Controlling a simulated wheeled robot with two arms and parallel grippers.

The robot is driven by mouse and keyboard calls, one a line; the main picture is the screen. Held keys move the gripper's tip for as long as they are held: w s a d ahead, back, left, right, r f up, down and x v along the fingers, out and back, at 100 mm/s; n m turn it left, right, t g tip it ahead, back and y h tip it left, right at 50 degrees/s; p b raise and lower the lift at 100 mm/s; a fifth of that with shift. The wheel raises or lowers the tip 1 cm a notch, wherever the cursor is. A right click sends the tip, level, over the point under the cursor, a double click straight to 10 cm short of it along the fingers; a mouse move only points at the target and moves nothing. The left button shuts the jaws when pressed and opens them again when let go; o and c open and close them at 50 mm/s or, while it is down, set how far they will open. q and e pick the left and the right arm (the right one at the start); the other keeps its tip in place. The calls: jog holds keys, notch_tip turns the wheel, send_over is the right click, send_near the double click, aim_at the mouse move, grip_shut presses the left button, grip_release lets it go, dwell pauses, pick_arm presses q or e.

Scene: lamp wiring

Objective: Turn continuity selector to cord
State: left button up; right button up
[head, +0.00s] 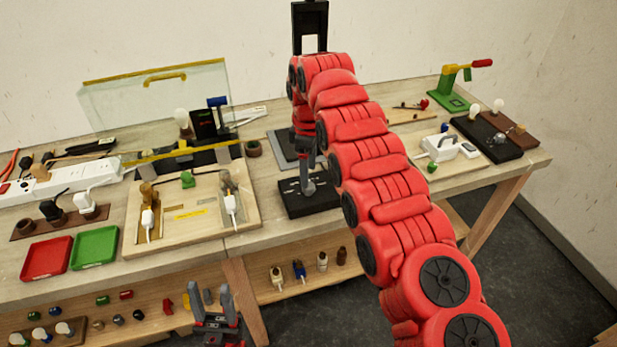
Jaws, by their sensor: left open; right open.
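A low black box (325,207) with small pale marks on its top lies near the table's front edge, at the middle of the head view. It may be the one with the continuity selector, but I cannot make out a selector knob or a cord label. My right gripper (307,188) points down over this box and hides part of its top. It is open, and I cannot tell whether its fingertips touch anything. My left gripper (211,300) is open and empty, fingers up, low in front of the table.
A wooden fixture board (190,240) with a green knob lies left of the black box. Red (47,258) and green (95,247) trays sit further left. A grey plate (284,150) lies behind the box. My red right arm hides much of the table's right middle.

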notch_tip(320, 180, up, 13)
jog(key=p, duration=1.1)
jog(key=shift+r+p, duration=0.15)
jog(key=shift+p, duration=0.15)
